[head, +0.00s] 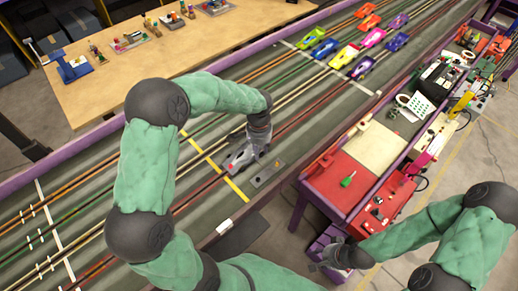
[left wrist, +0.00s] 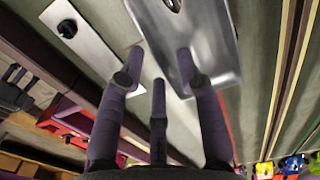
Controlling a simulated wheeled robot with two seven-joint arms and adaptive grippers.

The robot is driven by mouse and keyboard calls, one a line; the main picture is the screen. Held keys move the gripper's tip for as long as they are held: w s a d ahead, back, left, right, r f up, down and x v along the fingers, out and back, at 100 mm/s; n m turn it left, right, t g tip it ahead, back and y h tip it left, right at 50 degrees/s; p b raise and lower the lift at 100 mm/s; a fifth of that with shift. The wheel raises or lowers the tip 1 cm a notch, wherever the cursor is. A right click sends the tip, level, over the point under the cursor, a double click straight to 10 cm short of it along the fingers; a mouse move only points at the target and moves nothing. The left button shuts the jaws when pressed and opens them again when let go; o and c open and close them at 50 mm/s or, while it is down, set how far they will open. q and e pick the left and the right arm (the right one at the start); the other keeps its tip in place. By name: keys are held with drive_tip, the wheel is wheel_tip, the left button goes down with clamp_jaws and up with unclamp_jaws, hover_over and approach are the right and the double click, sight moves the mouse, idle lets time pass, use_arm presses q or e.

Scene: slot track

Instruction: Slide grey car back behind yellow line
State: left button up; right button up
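The grey car (head: 242,160) sits on the dark track just right of the yellow line (head: 213,164), its nose close to the line. My left gripper (head: 257,138) is at the car's rear end, seen from above. In the left wrist view, the car (left wrist: 205,45) is a shiny grey body, and the spread fingers of my left gripper (left wrist: 158,70) are open. One finger overlaps the car's edge in the picture; I cannot tell whether it touches. My right gripper (head: 335,256) is low at the right, away from the track, too small to judge.
A grey plate (head: 267,174) with a knob lies on the track's near edge, beside the car; it also shows in the left wrist view (left wrist: 80,35). Several coloured cars (head: 371,38) stand farther up the track beyond a white line. A cluttered purple bench (head: 362,165) is at right.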

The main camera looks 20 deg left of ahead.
use_arm(q)
wheel_tip(320, 180, up, 12)
idle(0.6)
